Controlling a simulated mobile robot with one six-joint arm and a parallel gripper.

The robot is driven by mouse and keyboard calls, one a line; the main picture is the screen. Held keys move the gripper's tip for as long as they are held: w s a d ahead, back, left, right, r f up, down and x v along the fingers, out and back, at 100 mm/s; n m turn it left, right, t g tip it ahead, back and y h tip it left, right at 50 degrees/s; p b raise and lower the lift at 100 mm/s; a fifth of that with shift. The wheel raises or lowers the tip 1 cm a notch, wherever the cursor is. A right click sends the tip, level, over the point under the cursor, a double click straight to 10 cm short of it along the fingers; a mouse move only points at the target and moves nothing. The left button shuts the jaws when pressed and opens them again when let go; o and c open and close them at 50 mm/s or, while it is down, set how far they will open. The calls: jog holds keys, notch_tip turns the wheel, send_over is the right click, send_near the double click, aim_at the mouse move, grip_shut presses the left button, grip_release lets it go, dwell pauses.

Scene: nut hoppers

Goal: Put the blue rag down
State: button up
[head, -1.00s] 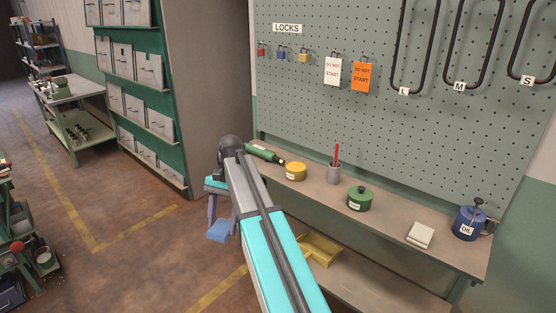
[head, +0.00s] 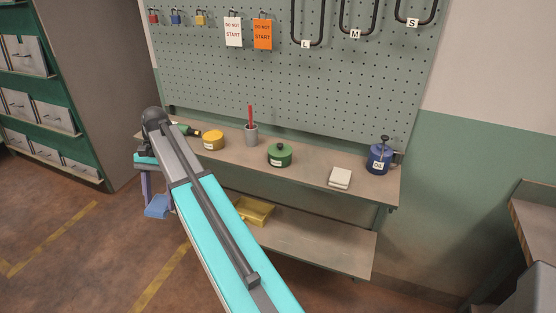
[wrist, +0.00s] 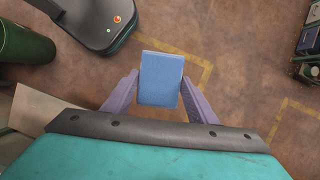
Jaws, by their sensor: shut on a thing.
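The blue rag (head: 158,207) is a small folded pad in the head view, held low in front of the bench. My gripper (head: 151,195) is shut on it, with the rag clear of the bench and above the floor. In the wrist view the blue rag (wrist: 161,80) sits between the two purple fingers of my gripper (wrist: 160,92), with brown floor far below it.
The bench top (head: 312,172) bears a yellow tin (head: 213,140), a grey cup with a red stick (head: 251,135), a green pot (head: 279,155), a pale folded cloth (head: 340,178) and a blue oil can (head: 379,158). A yellow tray (head: 254,211) lies on the lower shelf. Bare bench shows between them.

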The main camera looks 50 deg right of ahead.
jog(key=s+d+r+m+t, duration=0.1)
jog(key=s+d+m, duration=0.3)
jog(key=d, duration=0.5)
jog(key=s+d+m+t+p, duration=0.1)
jog(key=s+d+m, duration=0.2)
jog(key=s+d, duration=0.4)
jog(key=s+d+r+m+t, duration=0.1)
jog(key=s+d+m+t, duration=0.2)
jog(key=d, duration=0.7)
jog(key=s+d+m+h, duration=0.1)
jog(key=s+d+m, duration=0.4)
jog(key=s, duration=0.8)
jog(key=s+d+r+m+t+h+p, duration=0.1)
jog(key=s+d+m, duration=0.4)
jog(key=s+d, duration=0.6)
jog(key=s, duration=0.3)
jog(key=shift+d+r+m+t, duration=0.15)
jog(key=shift+r+m+t, duration=0.15)
jog(key=shift+m, duration=0.1)
